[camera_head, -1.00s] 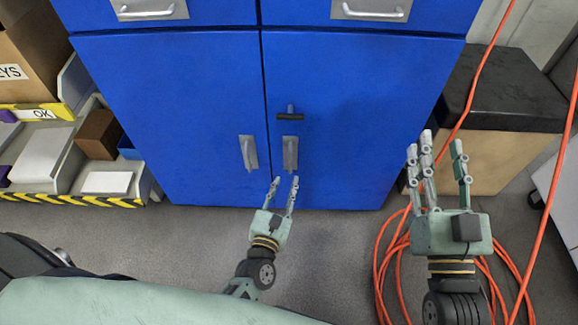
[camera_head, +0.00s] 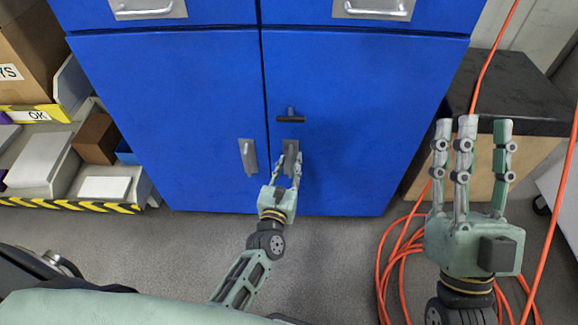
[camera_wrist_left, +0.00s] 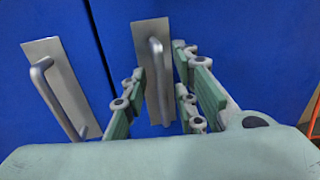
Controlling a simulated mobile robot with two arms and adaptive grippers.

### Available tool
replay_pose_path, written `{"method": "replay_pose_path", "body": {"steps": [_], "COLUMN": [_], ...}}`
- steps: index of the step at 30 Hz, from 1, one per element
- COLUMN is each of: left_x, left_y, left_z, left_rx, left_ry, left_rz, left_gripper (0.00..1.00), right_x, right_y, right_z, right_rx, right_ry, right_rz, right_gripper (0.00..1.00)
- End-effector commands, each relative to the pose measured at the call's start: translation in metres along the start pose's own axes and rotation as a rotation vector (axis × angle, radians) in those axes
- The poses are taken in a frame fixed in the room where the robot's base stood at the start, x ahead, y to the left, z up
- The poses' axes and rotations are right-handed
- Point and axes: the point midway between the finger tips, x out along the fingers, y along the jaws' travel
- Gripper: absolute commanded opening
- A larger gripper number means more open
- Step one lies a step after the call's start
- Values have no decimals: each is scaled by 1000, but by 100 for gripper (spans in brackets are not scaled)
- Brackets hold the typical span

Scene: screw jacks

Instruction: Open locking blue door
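The blue cabinet has two lower doors, a left door (camera_head: 165,110) and a right door (camera_head: 350,120), both closed. The right door has a metal handle (camera_head: 290,152) and a dark T-shaped latch (camera_head: 290,117) above it. The left door has its own handle (camera_head: 248,156). My left gripper (camera_head: 288,162) is at the right door's handle, fingers open on either side of it; the left wrist view shows this handle (camera_wrist_left: 156,75) between the fingers. Whether they touch it cannot be told. My right gripper (camera_head: 472,135) is open and empty, fingers up, right of the cabinet.
Drawers with handles (camera_head: 372,6) sit above the doors. A shelf with boxes (camera_head: 97,137) stands at left. A black-topped wooden box (camera_head: 510,95) and an orange cable (camera_head: 385,265) are at right. Grey floor lies open in front.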

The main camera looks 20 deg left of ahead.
Motion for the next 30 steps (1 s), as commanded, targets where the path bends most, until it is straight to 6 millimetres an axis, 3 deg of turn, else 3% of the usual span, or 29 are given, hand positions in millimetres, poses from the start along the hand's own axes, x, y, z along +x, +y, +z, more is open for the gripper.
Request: {"method": "replay_pose_path", "body": {"steps": [2,11,30], "left_x": [0,0,-4], "left_y": [0,0,1], "left_z": [0,0,0], "left_rx": [0,0,-2], "left_ry": [0,0,1], "left_rz": [0,0,11], "left_gripper": [25,0,0], "right_x": [0,0,1], "right_y": [0,0,0], "right_z": [0,0,1], "right_rx": [0,0,0], "right_ry": [-1,-1,-7], "right_rz": [0,0,1], "right_gripper": [40,40,40]}}
